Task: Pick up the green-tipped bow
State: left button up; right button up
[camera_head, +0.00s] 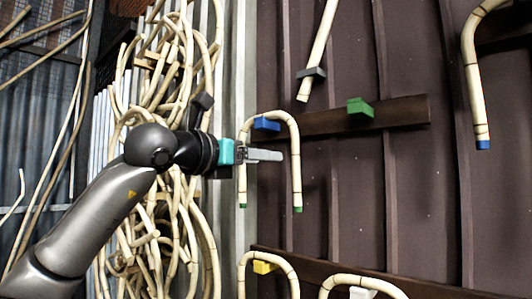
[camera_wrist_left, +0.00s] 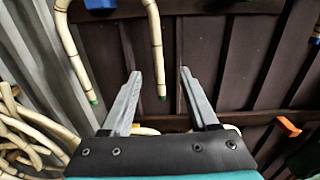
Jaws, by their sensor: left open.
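The green-tipped bow (camera_head: 296,165) is an upside-down U of pale rattan with dark bands. It hangs over a blue block (camera_head: 266,125) on the wall, both green ends pointing down. My left gripper (camera_head: 281,155) is open and empty, pointing right across the bow's left leg and covering part of it. In the left wrist view the fingers (camera_wrist_left: 159,74) are spread. One leg of the bow (camera_wrist_left: 156,50) shows in the gap between them; the other leg is left of the fingers. I cannot tell how far the bow is from the fingertips. My right gripper is not in view.
A green block (camera_head: 360,107) sits empty on the same wooden rail (camera_head: 405,112). A blue-tipped bow (camera_head: 474,80) hangs at upper right. More bows hang below on a yellow block (camera_head: 265,267) and a white block (camera_head: 360,293). Coiled rattan (camera_head: 165,75) fills the left.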

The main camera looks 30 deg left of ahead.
aim_at(293, 157)
pick_arm(q)
jog(key=w, duration=0.2)
jog(key=w+d+p, duration=0.1)
jog(key=w, duration=0.2)
jog(key=w+p, duration=0.1)
jog(key=w, duration=0.2)
jog(key=shift+w+d+r, duration=0.1)
jog(key=shift+w+d, duration=0.05)
jog(key=w+p, duration=0.2)
jog(key=w, duration=0.1)
jog(key=w+p, duration=0.1)
jog(key=shift+w+r, duration=0.2)
jog(key=shift+r, duration=0.1)
jog(key=shift+w+f, duration=0.15)
jog(key=shift+w, duration=0.35)
jog(key=shift+c, duration=0.2)
grip_shut()
